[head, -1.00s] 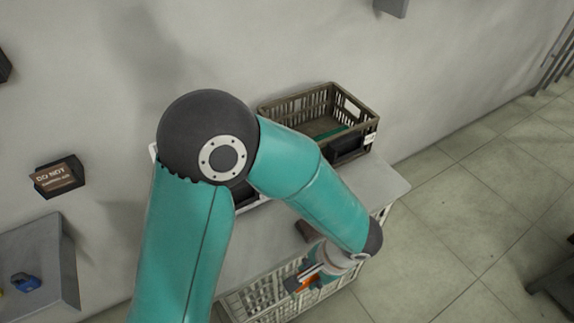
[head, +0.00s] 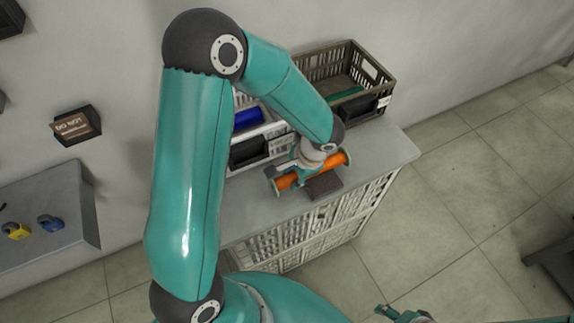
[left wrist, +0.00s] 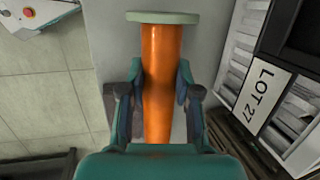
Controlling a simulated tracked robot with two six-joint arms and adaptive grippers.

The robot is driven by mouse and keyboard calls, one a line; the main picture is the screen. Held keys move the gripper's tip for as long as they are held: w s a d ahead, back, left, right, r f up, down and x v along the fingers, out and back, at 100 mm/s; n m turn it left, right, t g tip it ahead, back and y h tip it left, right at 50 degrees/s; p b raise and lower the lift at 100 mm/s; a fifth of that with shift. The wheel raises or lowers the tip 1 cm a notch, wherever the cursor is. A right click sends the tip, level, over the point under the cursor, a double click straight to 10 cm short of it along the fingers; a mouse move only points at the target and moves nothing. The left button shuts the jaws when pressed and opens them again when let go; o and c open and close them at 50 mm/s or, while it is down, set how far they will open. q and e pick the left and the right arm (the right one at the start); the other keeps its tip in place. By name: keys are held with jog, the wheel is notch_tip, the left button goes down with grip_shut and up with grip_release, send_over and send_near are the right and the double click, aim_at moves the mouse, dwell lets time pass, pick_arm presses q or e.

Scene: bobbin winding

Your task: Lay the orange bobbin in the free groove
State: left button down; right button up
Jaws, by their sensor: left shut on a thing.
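The orange bobbin (head: 333,162) is held crosswise in my left gripper (head: 308,174), above the grey bench top (head: 262,205). In the left wrist view the orange bobbin (left wrist: 160,70) runs lengthwise between the two fingers of my left gripper (left wrist: 160,100), with a pale flange at its far end. A dark brown block (head: 324,188) is on the bench just in front of the bobbin. I cannot make out a free groove. My right gripper (head: 402,315) shows only partly at the bottom edge; its jaws are unclear.
A white crate (head: 280,143) with a blue bobbin (head: 246,118) stands behind my left arm. A brown crate (head: 372,68) with something green inside stands at the back right against the wall. The bench's right end is clear.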

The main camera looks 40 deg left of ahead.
pick_arm(q)
jog(key=a, duration=0.1)
jog(key=w+a, duration=0.1)
jog(key=a+p, duration=0.1)
jog(key=shift+w+a+r, duration=0.1)
jog(key=shift+w+a, duration=0.15)
jog(key=shift+a, duration=0.1)
jog(key=shift+s+f, duration=0.1)
jog(key=shift+f, duration=0.55)
jog(key=shift+d+f, duration=0.1)
jog(key=shift+f, duration=0.1)
jog(key=c, duration=0.8)
grip_release()
